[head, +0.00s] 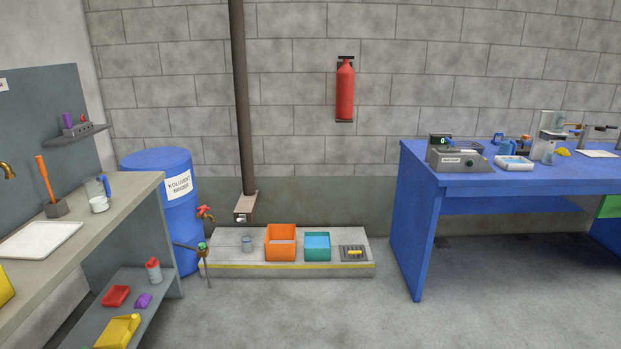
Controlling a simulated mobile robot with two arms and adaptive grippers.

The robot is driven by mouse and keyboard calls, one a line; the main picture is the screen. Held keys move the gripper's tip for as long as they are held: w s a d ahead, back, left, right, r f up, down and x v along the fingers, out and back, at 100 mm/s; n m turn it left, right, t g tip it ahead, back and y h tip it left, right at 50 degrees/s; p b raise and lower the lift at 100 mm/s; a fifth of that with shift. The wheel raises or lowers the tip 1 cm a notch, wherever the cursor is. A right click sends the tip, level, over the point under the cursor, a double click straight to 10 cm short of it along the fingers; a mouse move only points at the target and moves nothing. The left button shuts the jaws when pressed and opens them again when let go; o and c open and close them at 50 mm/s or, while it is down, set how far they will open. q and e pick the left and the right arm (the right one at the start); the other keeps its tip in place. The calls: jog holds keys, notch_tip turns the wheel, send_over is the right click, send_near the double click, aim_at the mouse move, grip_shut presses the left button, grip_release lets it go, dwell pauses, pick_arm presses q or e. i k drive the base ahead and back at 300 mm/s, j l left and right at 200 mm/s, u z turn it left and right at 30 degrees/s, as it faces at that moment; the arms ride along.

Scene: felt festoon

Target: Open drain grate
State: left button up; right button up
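The drain grate (346,256) is a small dark grey slotted square at the right end of the low concrete platform. A yellow bar (355,252), which looks like its handle, lies across it. The grate appears to lie flat on the platform, and it is too small to tell its fine detail. Neither of my grippers shows in the head view.
A blue barrel (150,165) stands left. A blue table (500,183) is right, a grey bench (100,208) left. Floor in front is clear.

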aim_at(353, 249)
jog(key=i, duration=1.9)
